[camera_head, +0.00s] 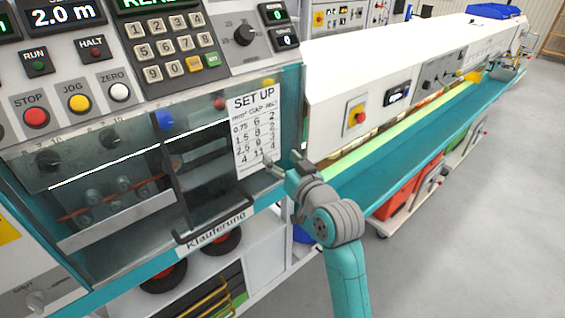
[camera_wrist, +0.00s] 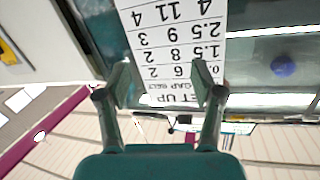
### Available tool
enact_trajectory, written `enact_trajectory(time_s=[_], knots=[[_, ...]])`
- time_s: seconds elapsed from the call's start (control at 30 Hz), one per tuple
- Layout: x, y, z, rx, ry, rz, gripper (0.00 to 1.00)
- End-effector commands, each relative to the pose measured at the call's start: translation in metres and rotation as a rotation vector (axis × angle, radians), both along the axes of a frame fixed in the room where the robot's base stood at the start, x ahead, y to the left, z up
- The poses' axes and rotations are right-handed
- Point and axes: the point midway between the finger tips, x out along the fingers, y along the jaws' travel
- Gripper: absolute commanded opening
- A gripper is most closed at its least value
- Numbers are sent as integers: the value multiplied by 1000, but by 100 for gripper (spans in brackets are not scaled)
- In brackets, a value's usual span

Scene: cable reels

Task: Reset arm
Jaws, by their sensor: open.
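My arm (camera_head: 346,262) rises from the bottom of the head view, with my gripper (camera_head: 284,160) at its end, in front of the machine at the right edge of its clear cover. In the wrist view my gripper (camera_wrist: 162,82) has its two fingers well apart with nothing between them. Behind the fingers is the white SET UP sheet (camera_wrist: 180,50), upside down in that view. The same sheet (camera_head: 253,125) hangs on the cover in the head view, just above and left of my gripper. I cannot tell whether a fingertip touches the cover.
The control panel has a keypad (camera_head: 170,47), a red STOP button (camera_head: 36,117) and a dark knob (camera_head: 244,35). A dark handle frame (camera_head: 183,205) stands out from the cover. A long white machine with a teal trough (camera_head: 420,140) runs back right. Grey floor (camera_head: 480,220) is clear at right.

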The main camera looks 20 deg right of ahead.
Motion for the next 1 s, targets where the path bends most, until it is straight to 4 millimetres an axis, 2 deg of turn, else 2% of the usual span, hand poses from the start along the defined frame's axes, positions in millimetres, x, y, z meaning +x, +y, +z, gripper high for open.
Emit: enact_trajectory(time_s=[0.2, 0.7, 0.87, 1.0], knots=[[-5, 0, -9, 0, 3, -4, 67], [-7, 1, -12, 1, 5, -4, 67], [-22, 2, -38, 3, 19, -14, 67], [-51, 4, -79, 1, 38, -32, 67]])
